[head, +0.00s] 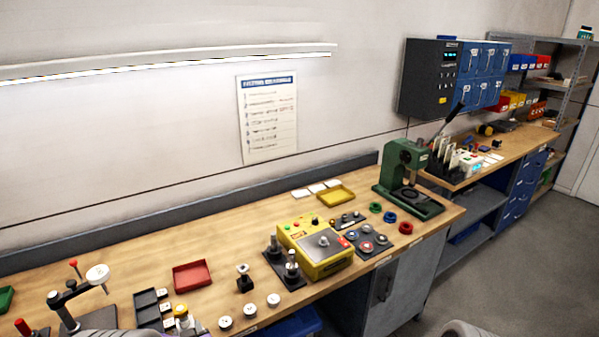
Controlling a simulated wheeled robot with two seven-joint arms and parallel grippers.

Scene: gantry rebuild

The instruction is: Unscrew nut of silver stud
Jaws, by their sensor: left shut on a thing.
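Only a grey rounded part of my left gripper or arm (101,333) shows at the bottom left edge. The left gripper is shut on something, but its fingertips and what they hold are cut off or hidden. A grey part of my right arm shows at the bottom right; its gripper is out of view.
A yellow box (325,257) stands right of the studs, a red tray (192,275) to the left. A small dark stand (244,281) and several white discs (274,300) are near the front edge. A green press (405,170) stands farther right. Bare wood lies behind the studs.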

